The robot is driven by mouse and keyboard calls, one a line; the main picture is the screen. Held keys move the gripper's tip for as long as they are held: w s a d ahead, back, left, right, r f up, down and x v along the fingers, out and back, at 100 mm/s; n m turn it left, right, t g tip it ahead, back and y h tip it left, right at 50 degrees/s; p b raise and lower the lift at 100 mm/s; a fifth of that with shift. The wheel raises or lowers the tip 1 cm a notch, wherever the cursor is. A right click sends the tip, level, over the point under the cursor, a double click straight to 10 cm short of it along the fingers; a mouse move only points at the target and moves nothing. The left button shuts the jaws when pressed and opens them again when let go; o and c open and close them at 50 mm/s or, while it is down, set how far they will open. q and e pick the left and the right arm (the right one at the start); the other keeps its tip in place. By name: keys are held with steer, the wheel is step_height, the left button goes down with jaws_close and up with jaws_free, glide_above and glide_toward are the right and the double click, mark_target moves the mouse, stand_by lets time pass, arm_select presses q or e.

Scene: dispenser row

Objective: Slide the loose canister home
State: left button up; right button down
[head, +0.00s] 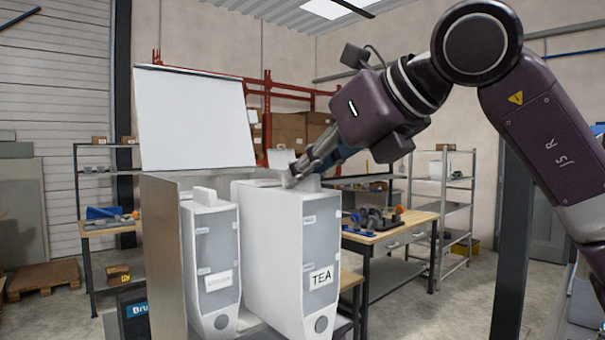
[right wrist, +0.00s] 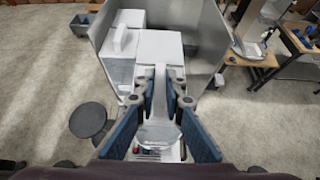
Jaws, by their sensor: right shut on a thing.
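The white canister labelled TEA (head: 320,250) has a grey window and a round spout low on its front. It stands upright and sticks out further forward than the canister beside it. My right gripper (head: 298,173) is shut on the raised grip on its top. The right wrist view shows my fingers (right wrist: 162,98) on either side of that grip, with the white top (right wrist: 160,47) beyond. The second canister (head: 212,262) stands to the left with a label too small to read. It also shows in the right wrist view (right wrist: 122,50). My left gripper is not in view.
A metal housing (head: 163,255) walls the canisters on the left, with a white panel (head: 196,118) raised behind. A workbench (head: 385,235) with tools stands at the right, shelves (head: 455,190) behind it. A round dark stool (right wrist: 88,120) shows in the right wrist view.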

mark_target(263, 184)
steer(key=shift+w+a+f+p, duration=0.1)
steer(key=shift+w+a+p, duration=0.55)
steer(key=shift+w, duration=0.4)
steer(key=shift+w+a+r+p, duration=0.1)
steer(key=shift+w+a+p, duration=0.4)
steer(key=shift+w+a, duration=0.5)
steer(key=shift+w+a+f+p, duration=0.1)
steer(key=shift+w+a+p, duration=0.5)
steer(key=shift+w, duration=0.5)
steer(key=shift+w+a, duration=0.1)
steer(key=shift+a, duration=0.05)
steer(key=shift+f, duration=0.2)
steer(key=shift+b+x, duration=0.35)
steer(key=shift+x, duration=0.65)
steer(key=shift+f, duration=0.25)
